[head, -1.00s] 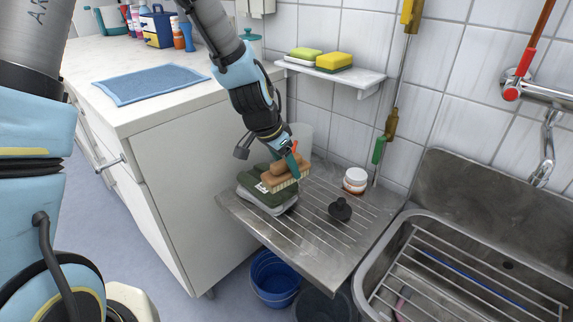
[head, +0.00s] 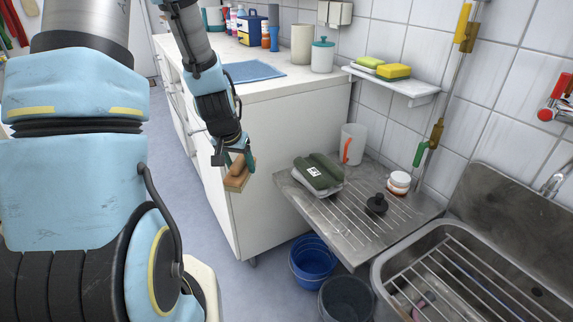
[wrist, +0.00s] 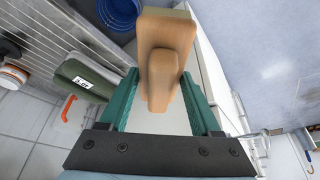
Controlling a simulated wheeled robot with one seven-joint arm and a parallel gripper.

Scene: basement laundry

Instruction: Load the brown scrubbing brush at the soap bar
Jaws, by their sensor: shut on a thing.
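The brown scrubbing brush (head: 238,176) is held in my gripper (head: 236,157), in the air in front of the white cabinet and left of the drainboard. In the wrist view the brush (wrist: 168,45) sits between the teal fingers of my gripper (wrist: 158,98), which are shut on its raised wooden grip. A dark green block with a white label (head: 324,166), seemingly the soap bar, lies on a grey base on the metal drainboard (head: 345,218). It also shows in the wrist view (wrist: 100,82). The brush is clear of it. The bristles are mostly hidden.
A clear jug with an orange handle (head: 352,140), a white jar (head: 398,182) and a black plug (head: 377,204) stand on the drainboard. A steel sink (head: 465,235) is right. Blue (head: 312,262) and dark (head: 345,298) buckets stand below. A shelf (head: 405,88) holds sponges.

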